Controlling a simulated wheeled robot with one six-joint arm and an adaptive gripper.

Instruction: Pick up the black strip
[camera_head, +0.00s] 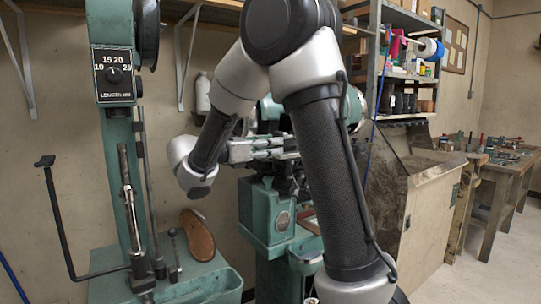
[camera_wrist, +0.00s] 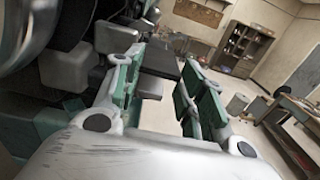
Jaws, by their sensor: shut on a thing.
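My gripper (camera_wrist: 160,78) spans the middle of the wrist view, with green and grey fingers on both sides of a flat black strip (camera_wrist: 160,58). It is shut on the strip, whose far part shows between the fingertips. In the head view my gripper (camera_head: 262,149) is beside the green stitching machine, partly behind my own arm. I cannot make out the strip in the head view.
A green machine (camera_head: 270,215) stands behind my arm. Another green machine with a length dial (camera_head: 113,75) is at left, with a brown shoe sole (camera_head: 197,235) beside it. A shelf (camera_head: 405,60) and workbench (camera_head: 505,170) are at right.

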